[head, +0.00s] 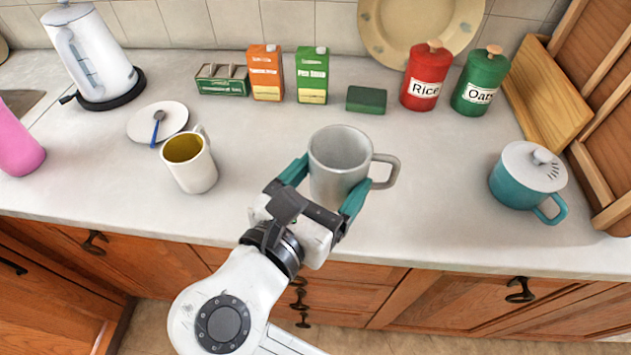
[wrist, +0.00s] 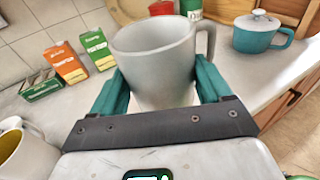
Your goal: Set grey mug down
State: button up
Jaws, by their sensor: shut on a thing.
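The grey mug (head: 338,160) is upright between the teal fingers of my gripper (head: 322,190), with its handle pointing right. My gripper is shut on the mug's body, one finger on each side. In the wrist view the grey mug (wrist: 155,60) fills the space between the fingers of my gripper (wrist: 158,92), and its inside looks empty from above. The mug is over the front part of the pale counter (head: 440,215). I cannot tell whether its base touches the counter, since the gripper hides part of it.
A white mug (head: 192,165) with a yellowish inside stands to the left, near a saucer (head: 142,120) with a blue spoon. A teal lidded pot (head: 525,180) stands at the right. Cartons, a green block (head: 366,100) and canisters line the back. The counter between mug and pot is clear.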

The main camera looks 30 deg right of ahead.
jog(key=w+f, duration=0.2)
jog(key=w+d+f, duration=0.1)
jog(key=w+f, duration=0.1)
jog(key=w+f+b, duration=0.1)
jog(key=w+f, duration=0.1)
jog(key=shift+w+d+f, duration=0.25)
jog(key=shift+w+f, duration=0.05)
jog(key=shift+w, duration=0.1)
jog(key=shift+w+f, duration=0.2)
jog(key=shift+f, duration=1.5)
jog(key=o, duration=1.3)
jog(key=shift+f, duration=0.1)
jog(key=v, duration=1.2)
jog(key=shift+b, duration=0.3)
